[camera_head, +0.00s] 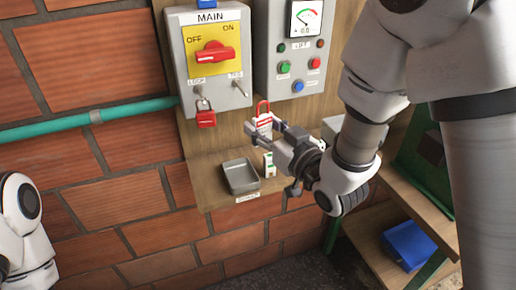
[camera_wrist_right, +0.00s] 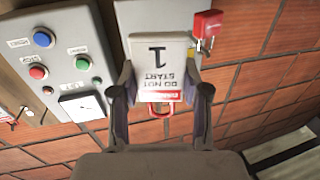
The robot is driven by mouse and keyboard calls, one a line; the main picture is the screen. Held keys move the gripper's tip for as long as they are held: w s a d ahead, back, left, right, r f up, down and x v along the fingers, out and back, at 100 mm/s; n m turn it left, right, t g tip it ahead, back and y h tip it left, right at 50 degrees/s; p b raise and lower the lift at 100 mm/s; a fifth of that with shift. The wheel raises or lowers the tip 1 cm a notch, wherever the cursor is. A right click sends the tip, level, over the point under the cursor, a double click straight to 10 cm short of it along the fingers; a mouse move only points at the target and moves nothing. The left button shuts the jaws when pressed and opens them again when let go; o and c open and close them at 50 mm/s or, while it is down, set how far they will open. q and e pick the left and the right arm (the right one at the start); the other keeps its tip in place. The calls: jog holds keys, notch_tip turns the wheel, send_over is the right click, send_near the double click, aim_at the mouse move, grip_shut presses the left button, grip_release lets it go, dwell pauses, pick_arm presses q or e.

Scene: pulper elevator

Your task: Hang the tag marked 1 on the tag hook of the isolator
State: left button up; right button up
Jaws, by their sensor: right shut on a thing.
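The isolator (camera_head: 207,62) is a grey box marked MAIN with a red rotary switch on a yellow plate. Its tag hook (camera_head: 240,90) is a bare short peg at the lower right of the box face. My right gripper (camera_head: 276,134) is shut on the white tag (camera_head: 263,122), which has a red loop on top. In the right wrist view the tag (camera_wrist_right: 158,62) appears upside down between both fingers, showing 1 and DO NOT START. The tag is below and right of the hook, apart from it. My left gripper is out of view.
A red padlock (camera_head: 205,118) hangs at the isolator's loop, left of the tag hook. The lift control box (camera_head: 290,60) stands close on the right. Below, a shelf holds a grey tray (camera_head: 240,177) and a small white-green item (camera_head: 269,166). A teal pipe (camera_head: 80,120) runs left.

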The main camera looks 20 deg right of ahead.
jog(key=shift+w+d, duration=0.15)
jog(key=shift+w, duration=0.05)
jog(key=shift+w+a+f+p, duration=0.15)
jog(key=shift+w+a, duration=0.25)
jog(key=shift+w, duration=0.2)
jog(key=shift+w+a+r+p, duration=0.1)
jog(key=shift+w+a+p, duration=0.05)
jog(key=shift+w+a, duration=0.35)
jog(key=shift+w+d+f, duration=0.15)
jog(key=shift+w+d, duration=0.35)
jog(key=shift+w, duration=0.25)
jog(key=w, duration=0.2)
jog(key=w+f, duration=0.1)
jog(key=w, duration=0.2)
jog(key=shift+w+a+f, duration=0.25)
jog(key=shift+w, duration=0.05)
